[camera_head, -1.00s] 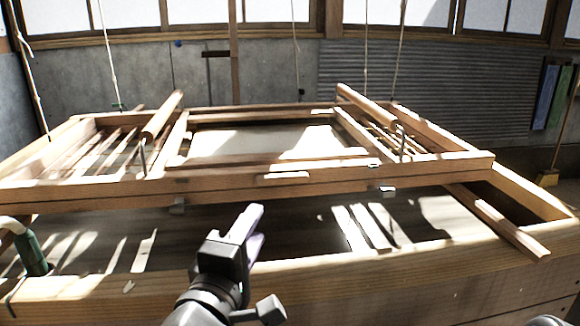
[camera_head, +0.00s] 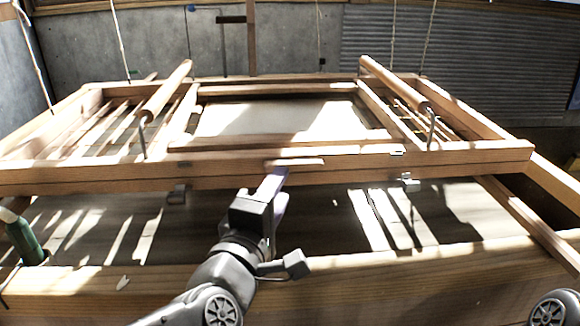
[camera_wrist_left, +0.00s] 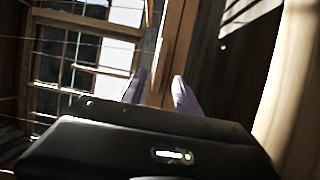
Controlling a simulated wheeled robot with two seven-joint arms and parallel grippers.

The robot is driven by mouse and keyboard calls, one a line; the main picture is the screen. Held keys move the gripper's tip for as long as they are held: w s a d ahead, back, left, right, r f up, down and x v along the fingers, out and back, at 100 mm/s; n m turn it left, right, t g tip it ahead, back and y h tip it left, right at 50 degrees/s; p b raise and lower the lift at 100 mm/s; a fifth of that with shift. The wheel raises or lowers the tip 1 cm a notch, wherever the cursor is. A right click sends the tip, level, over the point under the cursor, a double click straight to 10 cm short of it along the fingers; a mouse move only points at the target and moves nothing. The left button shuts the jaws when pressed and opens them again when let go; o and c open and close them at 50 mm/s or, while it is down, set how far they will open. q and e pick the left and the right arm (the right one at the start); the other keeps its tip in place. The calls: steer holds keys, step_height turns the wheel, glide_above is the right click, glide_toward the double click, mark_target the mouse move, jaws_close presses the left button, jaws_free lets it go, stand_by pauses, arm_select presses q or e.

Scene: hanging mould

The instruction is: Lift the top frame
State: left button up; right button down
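The wooden frame assembly (camera_head: 460,158) hangs level on ropes above the vat. A thin seam along its front beam suggests a top frame lying on a lower one. My left gripper (camera_head: 278,176) is at the middle of this front beam, with its tips overlapping the beam in the head view. In the left wrist view, its two purplish fingers (camera_wrist_left: 158,88) stand apart with a gap between them. A wooden bar (camera_wrist_left: 175,50) runs just beyond the gap; whether the fingers touch it cannot be told. My right gripper is out of view; only part of my right arm shows at lower right.
Round wooden handles (camera_head: 167,92) lie over the frame's left and right sections. A green bottle-like object (camera_head: 24,238) stands at the left. Metal fittings (camera_head: 411,183) hang under the front beam.

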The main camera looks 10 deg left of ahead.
mark_target(292, 169)
arm_select(q)
steer(key=w+p, duration=0.4)
steer(key=shift+w+d+r+p, duration=0.15)
steer(key=shift+w+d+p, duration=0.05)
steer(key=shift+w+p, duration=0.2)
steer(key=shift+w, duration=0.65)
steer(key=shift+d, duration=0.1)
jaws_close()
stand_by(0.6)
